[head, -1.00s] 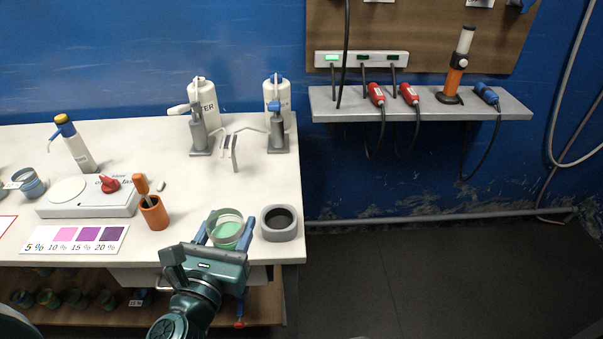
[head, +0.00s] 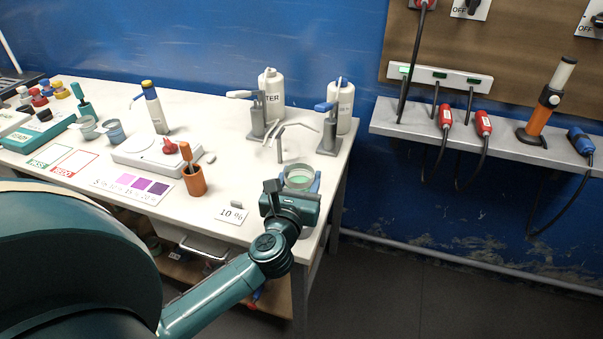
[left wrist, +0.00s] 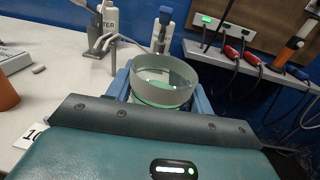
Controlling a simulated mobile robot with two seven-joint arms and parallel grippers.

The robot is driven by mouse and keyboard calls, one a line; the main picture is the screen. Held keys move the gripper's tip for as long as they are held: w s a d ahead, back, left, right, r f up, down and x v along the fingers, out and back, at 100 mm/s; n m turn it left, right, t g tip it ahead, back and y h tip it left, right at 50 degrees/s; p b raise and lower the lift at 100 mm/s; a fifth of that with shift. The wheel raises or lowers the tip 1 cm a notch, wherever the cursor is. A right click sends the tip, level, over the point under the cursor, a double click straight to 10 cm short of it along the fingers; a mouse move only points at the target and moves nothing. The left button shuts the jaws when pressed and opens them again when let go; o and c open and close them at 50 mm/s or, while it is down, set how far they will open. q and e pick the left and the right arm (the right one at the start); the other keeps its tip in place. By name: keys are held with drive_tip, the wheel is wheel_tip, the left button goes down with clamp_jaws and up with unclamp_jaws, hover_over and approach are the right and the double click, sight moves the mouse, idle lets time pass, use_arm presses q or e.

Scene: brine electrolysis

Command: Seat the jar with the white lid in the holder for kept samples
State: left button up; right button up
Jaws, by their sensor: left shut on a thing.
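My left gripper (head: 292,192) is shut on a round open-topped jar (head: 299,179) with a pale, see-through wall and green contents. The jar also shows in the left wrist view (left wrist: 160,82), upright between the blue fingers. It is over the right end of the bench; I cannot tell whether its base touches anything. No white lid shows on it. Small jars with coloured lids (head: 42,97) stand at the far left; I cannot make out a white lid there for sure. The grey holder with a dark recess does not show now. My right gripper is not in view.
The white bench (head: 225,195) carries an orange pot (head: 194,181), a stirrer plate (head: 140,157), two dispenser bottles (head: 271,95) and a 10 % card (head: 231,214). A grey wall shelf (head: 480,135) is at right. Floor is clear right of the bench.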

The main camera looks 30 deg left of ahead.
use_arm(q)
drive_tip(key=shift+w+a+y, duration=0.4)
drive_tip(key=shift+w+a, duration=0.1)
drive_tip(key=shift+a, duration=0.05)
drive_tip(key=shift+w+a+n, duration=0.1)
drive_tip(key=shift+a+n, duration=0.05)
drive_tip(key=shift+n, duration=0.15)
drive_tip(key=shift+a, duration=0.1)
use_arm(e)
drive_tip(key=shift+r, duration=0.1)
use_arm(q)
drive_tip(key=shift+f+b, duration=0.7)
drive_tip(key=shift+f, duration=0.25)
drive_tip(key=shift+f+b, duration=0.7)
drive_tip(key=shift+f, duration=0.15)
drive_tip(key=shift+f+b, duration=0.75)
drive_tip(key=shift+f, duration=0.25)
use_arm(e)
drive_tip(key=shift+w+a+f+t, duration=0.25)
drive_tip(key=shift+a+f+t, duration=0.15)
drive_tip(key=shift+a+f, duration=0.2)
